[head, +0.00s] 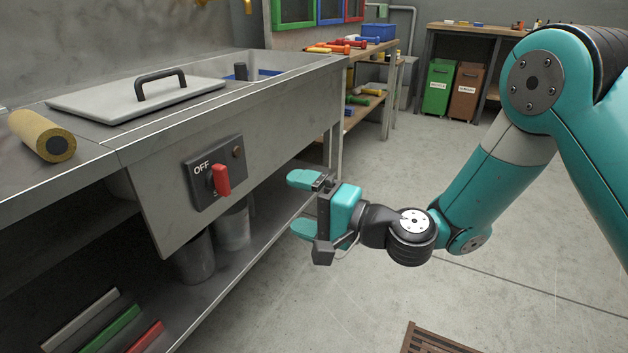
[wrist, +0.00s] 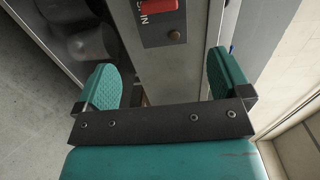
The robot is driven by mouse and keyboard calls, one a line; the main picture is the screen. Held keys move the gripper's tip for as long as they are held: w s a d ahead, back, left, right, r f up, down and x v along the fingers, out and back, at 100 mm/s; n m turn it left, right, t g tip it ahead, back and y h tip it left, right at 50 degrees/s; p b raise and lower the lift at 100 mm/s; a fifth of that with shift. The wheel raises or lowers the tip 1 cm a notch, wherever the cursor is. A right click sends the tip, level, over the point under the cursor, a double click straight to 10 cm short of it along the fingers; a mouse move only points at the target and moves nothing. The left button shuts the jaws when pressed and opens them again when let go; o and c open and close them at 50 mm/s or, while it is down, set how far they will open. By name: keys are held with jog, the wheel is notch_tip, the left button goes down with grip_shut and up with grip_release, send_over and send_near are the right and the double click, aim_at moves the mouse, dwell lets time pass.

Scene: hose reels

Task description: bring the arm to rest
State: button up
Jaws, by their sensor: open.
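My gripper (head: 302,205) is open and empty in the head view, with its teal fingers apart and pointing left toward the sink bench. In the wrist view, my gripper's two padded fingers (wrist: 162,88) stand wide apart with nothing between them. My arm is stretched out from the right side of the head view and bends down to the wrist. The gripper is in the air to the right of a dark switch box (head: 214,172) with a red lever (head: 221,180), apart from it. The switch box also shows at the top of the wrist view (wrist: 160,28).
The metal sink bench (head: 150,185) fills the left, with a lid (head: 135,98) and a yellow roll (head: 42,135) on top. Grey buckets (head: 195,258) stand on its lower shelf. A brown floor grate (head: 435,340) lies at the bottom. Open floor lies beyond my gripper.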

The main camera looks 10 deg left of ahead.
jog(key=s+d+r+n+g+h, duration=0.35)
jog(key=s+r+n+g, duration=0.2)
jog(key=s+n, duration=0.3)
jog(key=s+d+r+n+h, duration=0.1)
jog(key=s+d+n+h, duration=0.2)
jog(key=s+d+h, duration=0.95)
jog(key=d+r+y+p, duration=0.1)
jog(key=d+r+p, duration=0.1)
jog(key=r+p, duration=1.3)
jog(key=d+r+y+p, duration=0.2)
jog(key=d+r+p, duration=0.1)
jog(key=r+p, duration=1.2)
jog(key=shift+s+d+r+g+y+p, duration=0.2)
jog(key=shift+s+r+g+y+p, duration=0.15)
jog(key=shift+g, duration=0.1)
